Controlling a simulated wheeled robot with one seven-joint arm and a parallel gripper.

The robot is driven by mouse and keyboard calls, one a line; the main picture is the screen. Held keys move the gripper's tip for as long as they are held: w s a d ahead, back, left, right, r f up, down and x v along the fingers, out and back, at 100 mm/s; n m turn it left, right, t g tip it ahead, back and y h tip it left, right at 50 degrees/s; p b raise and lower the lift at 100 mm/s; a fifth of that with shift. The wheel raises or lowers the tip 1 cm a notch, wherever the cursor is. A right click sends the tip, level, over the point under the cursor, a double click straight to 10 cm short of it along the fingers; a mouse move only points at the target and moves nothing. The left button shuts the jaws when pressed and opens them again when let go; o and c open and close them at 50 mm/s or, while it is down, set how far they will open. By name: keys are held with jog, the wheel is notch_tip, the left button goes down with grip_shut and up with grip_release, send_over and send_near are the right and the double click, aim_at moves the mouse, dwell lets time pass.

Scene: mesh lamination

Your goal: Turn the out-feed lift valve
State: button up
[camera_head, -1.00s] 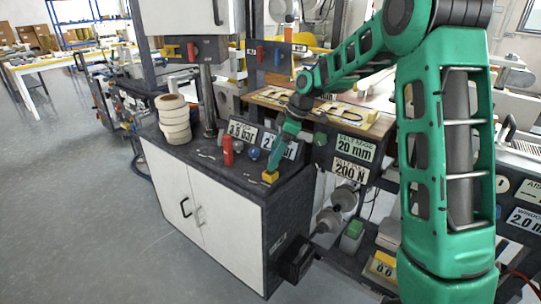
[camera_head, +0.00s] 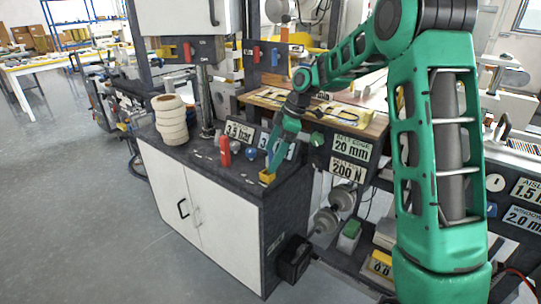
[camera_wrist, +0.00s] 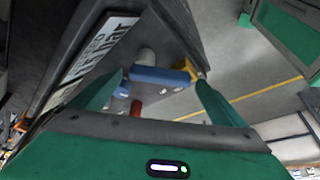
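Small valve handles stand on the dark top of the white cabinet (camera_head: 205,210): a red upright handle (camera_head: 225,152), a blue one (camera_head: 252,153) and a yellow block-like one (camera_head: 267,175) at the front edge. I cannot read which is named the out-feed lift valve. My gripper (camera_head: 271,166) points down at the cabinet's front right corner, close to the yellow handle. In the wrist view its fingers (camera_wrist: 155,98) are apart, with the blue handle (camera_wrist: 160,76) on a grey stem in the gap ahead. The yellow handle (camera_wrist: 190,66) is by the right finger. Contact cannot be told.
Pressure signs (camera_head: 240,132) stand behind the handles, one partly hidden by my arm. A stack of white rolls (camera_head: 171,118) is at the left of the cabinet top. Red and blue handles (camera_head: 257,55) sit on an upper panel. Open floor lies left.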

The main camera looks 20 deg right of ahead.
jog(key=shift+d, duration=0.1)
jog(key=shift+d+r, duration=0.2)
jog(key=shift+r, duration=0.25)
jog(key=v, duration=0.9)
jog(key=shift+r, duration=0.35)
jog(key=s+d+m+h, duration=0.2)
jog(key=s+d+m, duration=0.3)
jog(key=s, duration=0.5)
jog(key=s+d+m+h, duration=0.1)
jog(key=s+d+m, duration=0.4)
jog(key=s, duration=0.4)
jog(key=s+d+f+m, duration=0.1)
jog(key=s+f+m, duration=0.1)
jog(key=s+m, duration=0.2)
jog(key=s+d+f+m, duration=0.1)
jog(key=s+m, duration=0.3)
jog(key=s, duration=0.7)
jog(key=s+d+f+m+g+h, duration=0.1)
jog(key=s+f+m, duration=0.2)
jog(key=s, duration=0.5)
jog(key=shift+s+f+m, duration=0.25)
jog(key=shift+f+m, duration=0.15)
jog(key=shift+f, duration=0.15)
